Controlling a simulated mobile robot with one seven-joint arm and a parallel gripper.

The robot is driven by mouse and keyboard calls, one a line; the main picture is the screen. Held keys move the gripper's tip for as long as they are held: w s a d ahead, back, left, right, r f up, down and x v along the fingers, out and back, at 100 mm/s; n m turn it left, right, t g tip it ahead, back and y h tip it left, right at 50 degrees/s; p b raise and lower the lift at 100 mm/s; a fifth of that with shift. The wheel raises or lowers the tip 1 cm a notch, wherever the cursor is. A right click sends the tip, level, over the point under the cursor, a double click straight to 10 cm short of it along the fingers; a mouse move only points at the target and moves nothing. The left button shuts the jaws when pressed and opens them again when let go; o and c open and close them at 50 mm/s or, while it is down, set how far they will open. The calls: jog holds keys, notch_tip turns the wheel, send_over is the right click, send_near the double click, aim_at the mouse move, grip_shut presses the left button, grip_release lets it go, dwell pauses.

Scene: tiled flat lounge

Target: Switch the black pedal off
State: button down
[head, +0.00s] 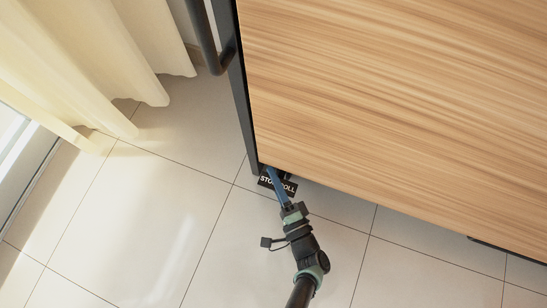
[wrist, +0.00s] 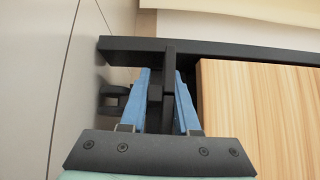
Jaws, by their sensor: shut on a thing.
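The black pedal (head: 287,187) sits low at the near left corner of the wood-topped cart, close to the floor. White lettering on it, "STO" and "ROLL", is partly covered by my fingers. My gripper (head: 271,173) reaches it from the front, with its blue fingertips at the cart's corner. In the wrist view, my gripper (wrist: 166,78) has its blue fingers on either side of a narrow black piece of the pedal (wrist: 168,88), shut on it. The fingertips are partly hidden under the cart edge in the head view.
The cart (head: 390,90) has a large wooden top and a black frame, with a black handle (head: 208,45) at its left. A cream curtain (head: 85,55) hangs at the upper left. The tiled floor (head: 130,225) is clear on the left and in front.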

jog(key=shift+m+t, duration=0.4)
jog(key=shift+m, duration=0.1)
jog(key=shift+r+m+t, duration=0.1)
jog(key=shift+m+t, duration=0.3)
jog(key=c, duration=0.6)
grip_release()
jog(key=shift+c, duration=0.2)
jog(key=shift+s+n+g, duration=0.1)
jog(key=shift+n+g, duration=0.3)
